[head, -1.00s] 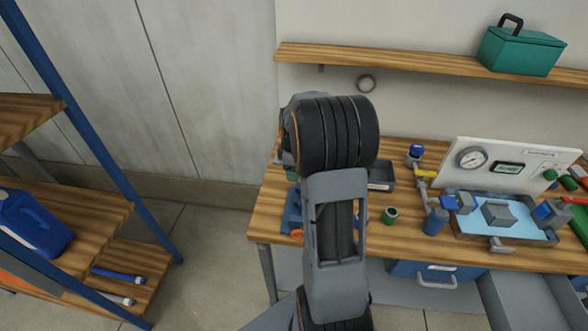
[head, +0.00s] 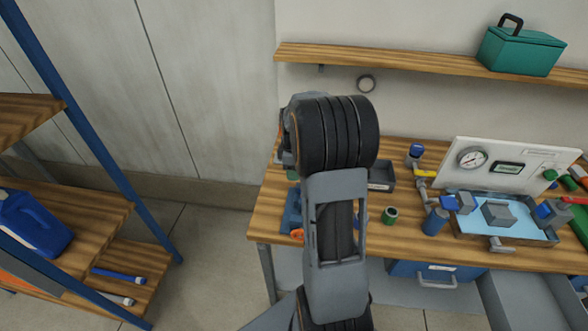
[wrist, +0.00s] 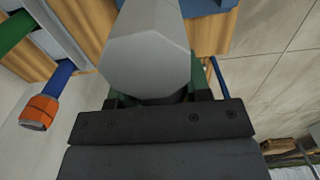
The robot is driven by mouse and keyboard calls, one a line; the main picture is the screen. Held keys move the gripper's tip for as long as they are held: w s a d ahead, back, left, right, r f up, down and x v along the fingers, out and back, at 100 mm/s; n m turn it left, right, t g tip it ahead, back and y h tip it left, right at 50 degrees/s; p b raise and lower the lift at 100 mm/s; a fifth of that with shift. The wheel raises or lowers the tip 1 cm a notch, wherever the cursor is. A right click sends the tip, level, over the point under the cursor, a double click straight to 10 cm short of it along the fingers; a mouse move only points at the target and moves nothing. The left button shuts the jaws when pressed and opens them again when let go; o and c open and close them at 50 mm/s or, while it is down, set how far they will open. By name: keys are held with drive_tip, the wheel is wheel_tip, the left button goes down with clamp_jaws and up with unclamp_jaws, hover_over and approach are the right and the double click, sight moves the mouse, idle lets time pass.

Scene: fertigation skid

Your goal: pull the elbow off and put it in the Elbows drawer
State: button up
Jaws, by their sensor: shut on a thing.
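My gripper (wrist: 160,105) fills the lower middle of the wrist view. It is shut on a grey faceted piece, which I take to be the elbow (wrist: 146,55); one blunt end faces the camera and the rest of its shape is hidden. Green parts show on both sides of it at the jaws. In the head view my own arm hides the gripper and what it holds. A blue drawer front with a grey handle (head: 422,272) is under the bench. An open grey drawer (head: 520,305) is to its right. I cannot read their labels.
The wooden bench (head: 400,250) carries a fitting rig with a gauge panel (head: 505,165), a blue-lined tray (head: 505,220), a green-sided cylinder (head: 390,215) and a dark bin (head: 381,178). A shelving rack (head: 85,215) stands at left. Clear floor lies between rack and bench.

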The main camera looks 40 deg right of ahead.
drive_tip(key=shift+r, duration=0.25)
idle(0.3)
drive_tip(key=shift+r+p, duration=2.3)
drive_tip(key=shift+r, duration=0.55)
drive_tip(key=shift+a, duration=0.1)
